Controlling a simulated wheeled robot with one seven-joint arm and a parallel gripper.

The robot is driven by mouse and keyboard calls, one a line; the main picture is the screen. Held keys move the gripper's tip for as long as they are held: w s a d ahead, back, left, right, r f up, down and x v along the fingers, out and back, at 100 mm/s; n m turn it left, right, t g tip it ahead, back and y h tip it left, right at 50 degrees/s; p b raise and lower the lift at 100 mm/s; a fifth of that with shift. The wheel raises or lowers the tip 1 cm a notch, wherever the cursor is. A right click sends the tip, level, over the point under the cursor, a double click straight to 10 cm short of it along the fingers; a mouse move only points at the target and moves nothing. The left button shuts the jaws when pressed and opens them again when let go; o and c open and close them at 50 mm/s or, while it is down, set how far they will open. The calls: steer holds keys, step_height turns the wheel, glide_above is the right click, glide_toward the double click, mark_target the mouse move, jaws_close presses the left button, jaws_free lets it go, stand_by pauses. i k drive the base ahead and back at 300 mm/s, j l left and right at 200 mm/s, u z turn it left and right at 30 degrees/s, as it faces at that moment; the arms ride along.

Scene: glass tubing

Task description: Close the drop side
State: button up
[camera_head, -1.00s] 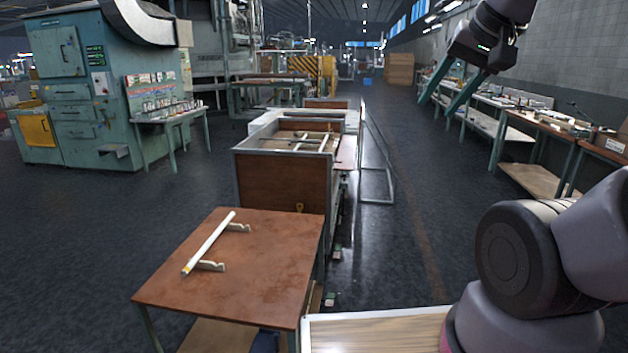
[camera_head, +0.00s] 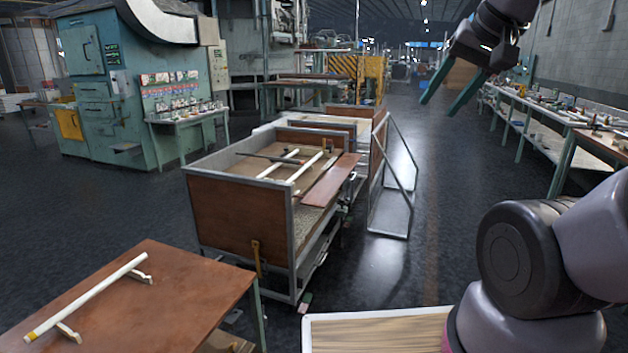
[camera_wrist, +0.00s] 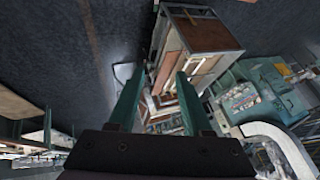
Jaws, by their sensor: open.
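A cart (camera_head: 222,218) with grey metal edges and brown panels stands left of centre, with white tubes (camera_head: 305,172) in it. A brown panel (camera_head: 331,181) lies tilted outward along its right side, apparently the lowered drop side. Some of the panel's far end is hard to make out. A grey metal frame (camera_head: 408,212) stands out into the aisle beyond it. My gripper (camera_head: 437,111), with green fingers, is open and empty, high at the upper right, well apart from the cart. In the wrist view the cart (camera_wrist: 208,35) shows beyond my open fingers (camera_wrist: 160,80).
A brown table (camera_head: 185,300) with a tube (camera_head: 85,298) on two rests stands at lower left, close to the cart. A long bench (camera_head: 545,140) lines the right wall. A green machine (camera_head: 95,85) stands at back left.

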mark_target(323, 192)
steer(key=i+l, duration=0.35)
steer(key=i+l+u, duration=0.15)
steer(key=i+l, duration=0.15)
steer(key=l, duration=0.2)
steer(key=i+l, duration=0.3)
steer(key=l, duration=0.2)
steer(key=i+l+u, duration=0.15)
steer(key=i+l, duration=0.3)
steer(key=i, duration=0.2)
steer(key=i+l+u, duration=0.1)
steer(key=i+l, duration=0.4)
steer(key=i, duration=0.1)
